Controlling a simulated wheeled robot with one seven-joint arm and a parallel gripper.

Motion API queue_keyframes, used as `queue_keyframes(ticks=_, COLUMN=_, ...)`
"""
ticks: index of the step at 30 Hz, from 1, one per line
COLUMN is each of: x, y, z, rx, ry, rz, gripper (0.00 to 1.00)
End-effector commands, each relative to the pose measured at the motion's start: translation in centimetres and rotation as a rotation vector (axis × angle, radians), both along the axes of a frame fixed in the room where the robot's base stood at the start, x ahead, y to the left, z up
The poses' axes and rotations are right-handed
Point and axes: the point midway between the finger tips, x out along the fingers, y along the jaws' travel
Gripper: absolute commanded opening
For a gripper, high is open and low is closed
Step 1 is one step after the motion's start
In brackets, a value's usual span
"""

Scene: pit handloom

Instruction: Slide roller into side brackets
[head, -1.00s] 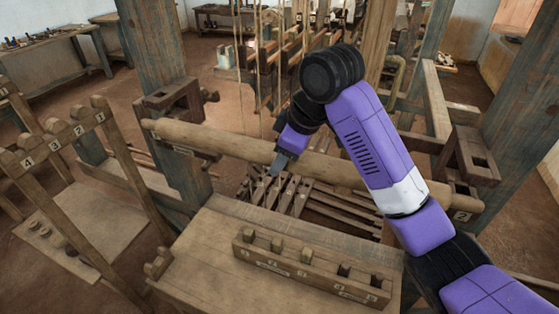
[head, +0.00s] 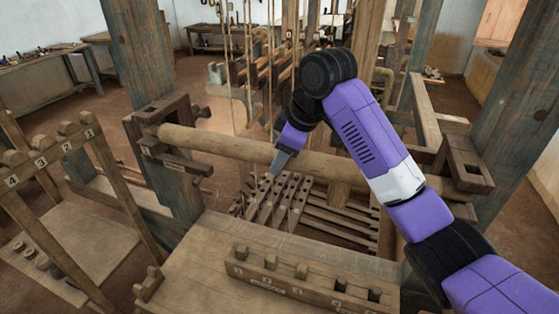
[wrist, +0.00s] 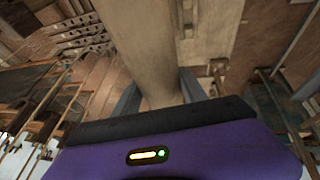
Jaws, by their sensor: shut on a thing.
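The roller (head: 225,147) is a long, pale wooden pole lying crosswise in the head view. My gripper (head: 283,160) is shut on the roller near its middle. In the wrist view, the fingers (wrist: 157,95) straddle the roller (wrist: 150,45). The left bracket (head: 163,110) is a dark wooden block on the left post, with a lower arm (head: 180,165). The roller's left end appears close in front of the left bracket; I cannot tell if they touch. The right bracket (head: 468,165) is on the right post. My arm partly covers the roller's right part.
A wooden bench (head: 210,255) with a pegged block (head: 300,280) stands in front. A numbered rack (head: 50,165) stands at left. Slatted treadles (head: 290,205) lie low beneath the roller. Hanging cords (head: 250,80) are behind it. Thick posts (head: 155,65) flank the loom.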

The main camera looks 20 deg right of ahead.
Motion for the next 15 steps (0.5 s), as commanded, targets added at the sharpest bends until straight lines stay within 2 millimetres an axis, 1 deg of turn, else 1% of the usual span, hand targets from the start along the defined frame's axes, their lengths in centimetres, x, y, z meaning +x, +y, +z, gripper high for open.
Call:
queue_keyframes(ticks=1, x=0.3, y=-0.2, z=0.3, rx=0.001, ry=-0.008, rz=-0.001, gripper=0.0)
queue_keyframes(ticks=15, x=2.3, y=-1.6, z=0.3, rx=0.001, ry=-0.006, rz=-0.001, gripper=0.0)
